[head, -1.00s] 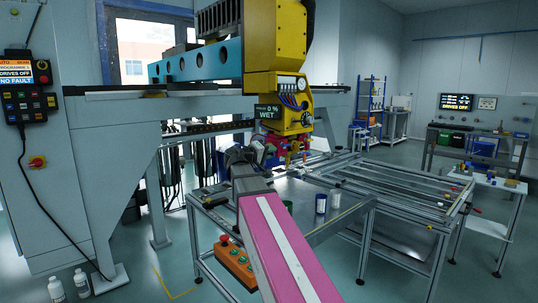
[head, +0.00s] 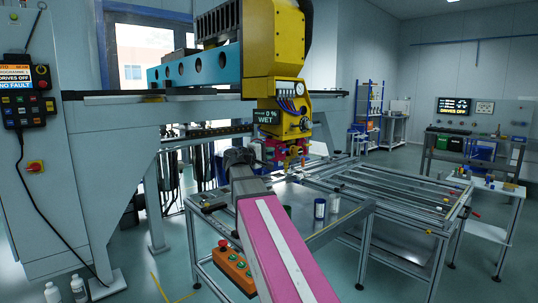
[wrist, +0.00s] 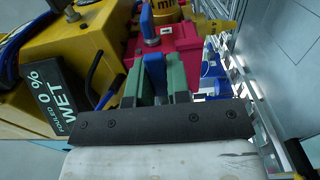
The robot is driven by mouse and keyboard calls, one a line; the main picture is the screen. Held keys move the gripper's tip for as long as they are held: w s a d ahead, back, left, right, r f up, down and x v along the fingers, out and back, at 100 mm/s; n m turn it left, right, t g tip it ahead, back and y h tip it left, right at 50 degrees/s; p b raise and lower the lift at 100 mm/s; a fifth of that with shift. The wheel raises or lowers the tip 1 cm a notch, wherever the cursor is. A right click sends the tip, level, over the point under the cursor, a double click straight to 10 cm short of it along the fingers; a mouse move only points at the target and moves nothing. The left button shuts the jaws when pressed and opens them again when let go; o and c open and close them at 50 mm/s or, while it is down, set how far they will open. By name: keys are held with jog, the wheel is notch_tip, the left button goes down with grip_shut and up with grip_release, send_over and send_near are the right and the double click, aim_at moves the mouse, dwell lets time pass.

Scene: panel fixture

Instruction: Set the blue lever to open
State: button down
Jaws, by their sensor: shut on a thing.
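In the wrist view a blue lever (wrist: 154,68) rises between the two green fingers of my gripper (wrist: 160,85). My gripper is shut on the blue lever. Behind the lever is a red block (wrist: 182,43) on the yellow machine head (wrist: 60,60). In the head view the yellow head (head: 283,75) hangs from the gantry with the red block (head: 272,150) under it. My arm reaches up to it, and the lever cannot be made out there. The lever's foot is hidden behind my fingers.
A small display (head: 265,117) on the head reads 0 % WET. A rail frame (head: 400,190) extends to the right.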

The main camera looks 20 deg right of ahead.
jog(key=c, duration=1.1)
grip_release()
jog(key=v, duration=1)
jog(key=shift+s+a, duration=0.15)
jog(key=shift+a, duration=0.2)
